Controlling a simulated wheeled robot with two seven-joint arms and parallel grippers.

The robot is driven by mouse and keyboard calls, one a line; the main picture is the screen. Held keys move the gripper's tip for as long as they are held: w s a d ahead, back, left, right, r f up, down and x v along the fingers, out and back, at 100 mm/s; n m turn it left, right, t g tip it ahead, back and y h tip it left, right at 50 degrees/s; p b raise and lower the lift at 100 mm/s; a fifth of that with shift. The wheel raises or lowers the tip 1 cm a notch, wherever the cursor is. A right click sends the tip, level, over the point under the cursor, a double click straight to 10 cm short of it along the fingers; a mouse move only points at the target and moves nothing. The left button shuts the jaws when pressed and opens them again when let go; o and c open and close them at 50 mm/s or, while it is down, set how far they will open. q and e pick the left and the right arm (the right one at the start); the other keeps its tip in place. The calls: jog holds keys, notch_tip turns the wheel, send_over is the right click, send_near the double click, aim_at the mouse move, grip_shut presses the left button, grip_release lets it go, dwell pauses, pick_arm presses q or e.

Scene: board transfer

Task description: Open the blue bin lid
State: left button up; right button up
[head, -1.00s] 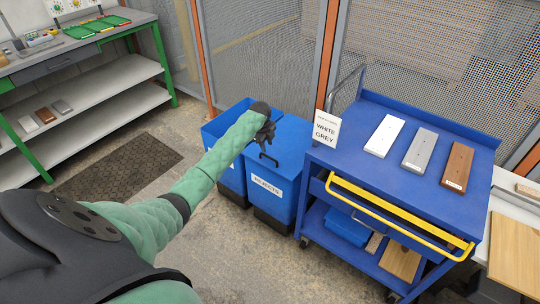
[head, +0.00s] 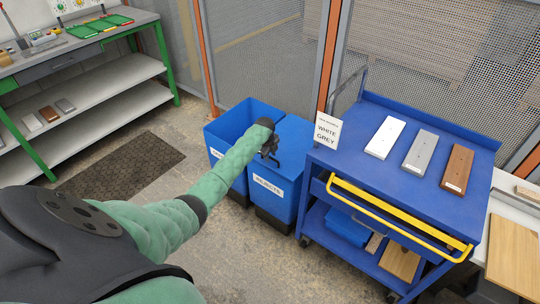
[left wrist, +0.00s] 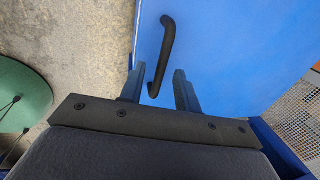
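The blue bin with the closed flat lid (head: 297,140) and a white "REJECTS" label stands beside the cart. The lid also fills much of the left wrist view (left wrist: 235,60). Its black bar handle (left wrist: 165,50) shows there, with its near end between my two fingers. My left gripper (left wrist: 159,80) is open at the handle, with a finger on either side of that end; I cannot tell whether they touch it. In the head view my left gripper (head: 271,153) is over the lid's front part and hides most of the handle. My right gripper is not in view.
An open-topped blue bin (head: 228,122) stands directly left of the lidded one. A blue cart (head: 340,170) with a "WHITE GREY" sign (head: 327,130) and white, grey and brown boards stands close on the right. Mesh fencing is behind. Floor in front is clear.

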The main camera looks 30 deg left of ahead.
pick_arm(q)
grip_shut()
jog(key=shift+r, duration=0.1)
